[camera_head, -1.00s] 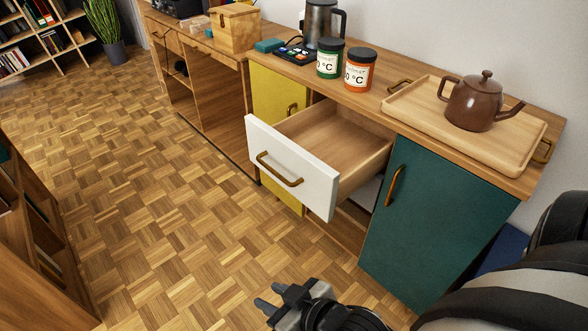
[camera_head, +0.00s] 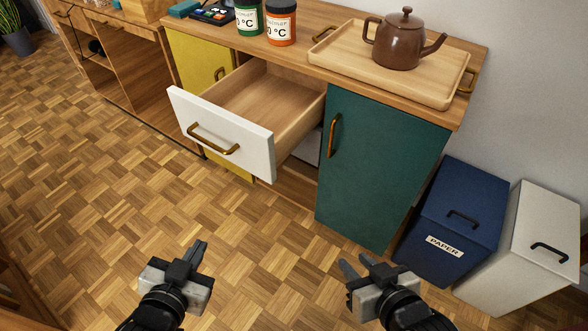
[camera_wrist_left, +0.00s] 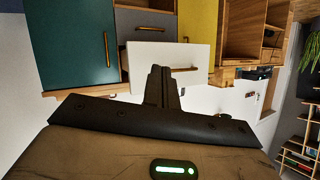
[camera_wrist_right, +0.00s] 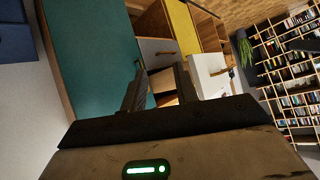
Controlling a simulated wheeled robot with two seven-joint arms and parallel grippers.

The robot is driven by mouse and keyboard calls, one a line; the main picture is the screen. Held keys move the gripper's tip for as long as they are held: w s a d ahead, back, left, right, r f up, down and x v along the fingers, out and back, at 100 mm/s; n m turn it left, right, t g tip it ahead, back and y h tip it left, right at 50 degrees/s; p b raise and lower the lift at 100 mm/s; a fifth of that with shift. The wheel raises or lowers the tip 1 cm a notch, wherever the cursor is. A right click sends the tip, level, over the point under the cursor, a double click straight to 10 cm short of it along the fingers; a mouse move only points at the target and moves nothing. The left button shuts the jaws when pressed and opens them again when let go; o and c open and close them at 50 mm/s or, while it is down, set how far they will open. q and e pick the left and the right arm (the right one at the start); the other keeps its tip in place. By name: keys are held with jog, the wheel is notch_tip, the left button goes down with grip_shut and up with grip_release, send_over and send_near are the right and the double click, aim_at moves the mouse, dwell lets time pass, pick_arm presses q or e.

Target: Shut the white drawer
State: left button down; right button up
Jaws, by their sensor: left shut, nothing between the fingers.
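The white drawer (camera_head: 225,136) stands pulled out of the cabinet, its wooden inside empty. Its brass handle (camera_head: 213,140) is on the white front. My left gripper (camera_head: 200,246) is shut and empty, in front of the drawer and apart from it. The left wrist view shows its closed fingers (camera_wrist_left: 161,84) overlapping the white front (camera_wrist_left: 145,58). My right gripper (camera_head: 354,263) is open and empty, low in front of the green door. The right wrist view shows its two fingers (camera_wrist_right: 160,88) spread, with the drawer front (camera_wrist_right: 208,75) partly hidden behind one.
A green door (camera_head: 375,165) is right of the drawer and a yellow door (camera_head: 195,65) left. On top are a tray (camera_head: 400,85) with a brown teapot (camera_head: 400,38) and two jars. A blue paper bin (camera_head: 455,215) and white bin (camera_head: 525,250) stand right. Parquet floor in front is clear.

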pick_arm(q)
jog(key=w+m+t+h+b, duration=0.25)
jog(key=w+m, duration=0.35)
jog(key=m, duration=0.3)
jog(key=m+g+h, duration=0.1)
jog(key=m+h, duration=0.5)
jog(key=m, duration=0.5)
send_near(264, 163)
jog(key=shift+y, duration=0.25)
jog(key=x, duration=0.7)
jog(key=shift+s+d+r, duration=0.15)
jog(key=shift+r, duration=0.15)
jog(key=shift+b, duration=0.3)
